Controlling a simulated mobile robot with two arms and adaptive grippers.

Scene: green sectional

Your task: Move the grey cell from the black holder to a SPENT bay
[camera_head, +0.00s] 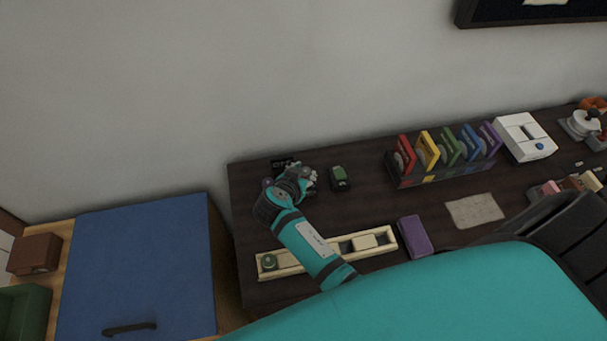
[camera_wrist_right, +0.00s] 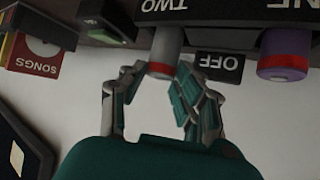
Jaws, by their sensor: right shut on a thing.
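My right gripper (camera_head: 308,180) is at the back left of the dark desk, by a small black item (camera_head: 283,161) against the wall. In the right wrist view, its fingers (camera_wrist_right: 158,88) are shut on the grey cell (camera_wrist_right: 165,48), which has a red band at its near end. The cell's far end meets the black holder (camera_wrist_right: 205,12), marked TWO, and I cannot tell whether it is still seated. A purple-grey cell (camera_wrist_right: 283,55) with a red band is beside it under the other label. No SPENT label is readable. My left gripper is not in view.
A black OFF block (camera_wrist_right: 219,67) is close to the fingers. A green item (camera_head: 340,178) stands right of the gripper. A cream tray (camera_head: 288,261) lies in front, partly under my arm. A disc rack (camera_head: 445,170) and purple block (camera_head: 414,236) are farther right.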

